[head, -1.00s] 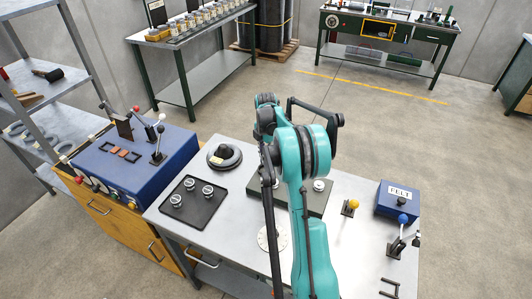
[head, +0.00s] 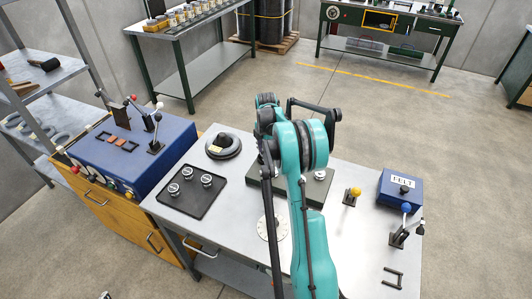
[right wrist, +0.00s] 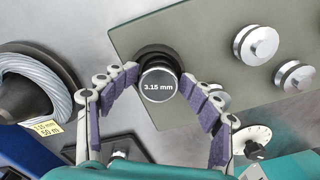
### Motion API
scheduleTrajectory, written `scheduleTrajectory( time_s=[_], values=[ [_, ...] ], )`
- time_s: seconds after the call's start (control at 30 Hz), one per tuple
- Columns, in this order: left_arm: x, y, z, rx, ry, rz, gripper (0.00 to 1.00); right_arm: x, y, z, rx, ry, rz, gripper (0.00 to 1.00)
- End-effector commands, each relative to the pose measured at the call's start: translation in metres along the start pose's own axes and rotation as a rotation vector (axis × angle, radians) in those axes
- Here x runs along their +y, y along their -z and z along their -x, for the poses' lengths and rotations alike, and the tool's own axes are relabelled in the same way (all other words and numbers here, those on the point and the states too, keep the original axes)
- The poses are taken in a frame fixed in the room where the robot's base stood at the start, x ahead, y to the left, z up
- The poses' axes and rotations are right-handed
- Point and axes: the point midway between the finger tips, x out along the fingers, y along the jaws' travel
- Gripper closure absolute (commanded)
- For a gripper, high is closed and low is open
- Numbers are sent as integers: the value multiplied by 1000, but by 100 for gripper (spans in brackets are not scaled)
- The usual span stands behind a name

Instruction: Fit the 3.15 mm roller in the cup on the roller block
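The 3.15 mm roller (right wrist: 158,86), a dark disc with a silver rim and white lettering, shows in the right wrist view. My right gripper (right wrist: 160,80) has its purple-padded fingertips against both sides of it. A black round cup (right wrist: 157,53) shows just behind the roller at the edge of the grey-green roller block (right wrist: 200,40); whether the roller is seated in it or held over it I cannot tell. In the head view my teal right arm hides the gripper and most of the block (head: 325,192).
Silver rollers (right wrist: 255,42) stand on the block. A black tray (head: 190,207) with three rollers lies left of it, near a dark wire spool (head: 223,145). A yellow-knobbed lever (head: 352,196) and blue FELT box (head: 398,190) stand on the right.

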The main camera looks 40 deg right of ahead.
Motion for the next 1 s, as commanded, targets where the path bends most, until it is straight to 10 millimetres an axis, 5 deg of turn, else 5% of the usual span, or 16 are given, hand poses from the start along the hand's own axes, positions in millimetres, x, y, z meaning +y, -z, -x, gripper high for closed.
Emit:
scheduleTrajectory(
  time_s=[0.57, 1.0],
  values=[
    [0, 0, 0, 0, 0, 0, 53, 1, 1, 3, 0, -3, 3, 40],
    [0, 0, 0, 0, 0, 0, 53, 0, 1, 85, 0, -2, 3, 40]
  ],
)
